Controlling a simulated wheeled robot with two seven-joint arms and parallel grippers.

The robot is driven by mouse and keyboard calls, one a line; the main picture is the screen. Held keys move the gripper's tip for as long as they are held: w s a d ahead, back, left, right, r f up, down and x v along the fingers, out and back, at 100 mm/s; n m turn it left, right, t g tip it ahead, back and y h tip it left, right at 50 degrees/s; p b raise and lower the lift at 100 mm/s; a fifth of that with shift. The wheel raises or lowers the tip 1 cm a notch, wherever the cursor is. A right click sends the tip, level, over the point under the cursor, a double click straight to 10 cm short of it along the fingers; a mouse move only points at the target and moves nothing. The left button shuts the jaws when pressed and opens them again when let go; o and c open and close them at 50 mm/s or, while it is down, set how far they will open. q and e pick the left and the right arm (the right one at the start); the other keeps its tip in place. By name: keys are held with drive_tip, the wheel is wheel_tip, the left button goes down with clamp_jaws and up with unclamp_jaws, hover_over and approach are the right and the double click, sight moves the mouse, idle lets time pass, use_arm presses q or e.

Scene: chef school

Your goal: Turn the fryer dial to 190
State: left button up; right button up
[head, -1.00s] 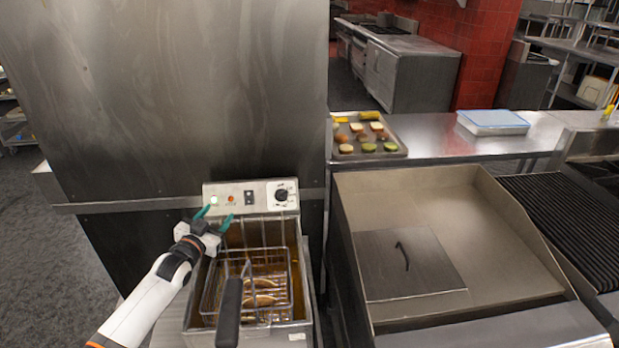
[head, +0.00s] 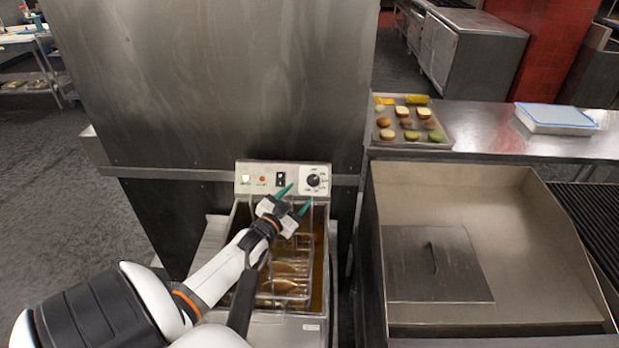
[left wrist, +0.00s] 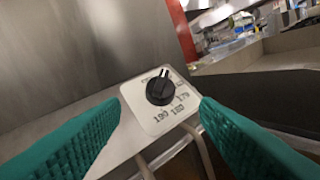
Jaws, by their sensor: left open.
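The fryer dial (head: 313,180) is a black round knob on a white plate at the right end of the fryer's control panel (head: 243,168). In the left wrist view the dial (left wrist: 160,89) sits ahead, between the two green fingers, with 190, 180 and 170 printed below and right of it. Its white mark points up and slightly right, away from 190. My left gripper (head: 294,199) is open and empty, just in front of and below the panel, apart from the dial. The fryer basket (head: 290,275) is under my left arm, partly hidden. My right gripper is not in view.
A green light (head: 245,178), a red light and a black switch (head: 280,179) lie left of the dial. A griddle with a lid (head: 435,265) stands to the right. A tray of food (head: 440,144) sits on the counter behind it.

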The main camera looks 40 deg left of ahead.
sight(308, 186)
use_arm(q)
drive_tip(key=w+b, duration=0.1)
drive_tip(key=w, duration=0.2)
drive_tip(key=w+b, duration=0.1)
drive_tip(key=shift+w+a+f+b, duration=0.15)
drive_tip(key=shift+w+a+b, duration=0.15)
drive_tip(key=shift+a, duration=0.1)
drive_tip(key=shift+w+a+b, duration=0.15)
drive_tip(key=shift+w+b, duration=0.15)
drive_tip(key=shift+w, duration=0.4)
drive_tip(key=shift+r, duration=0.2)
drive_tip(key=shift+s, duration=0.1)
drive_tip(key=shift+c, duration=0.4)
drive_tip(key=c, duration=0.9)
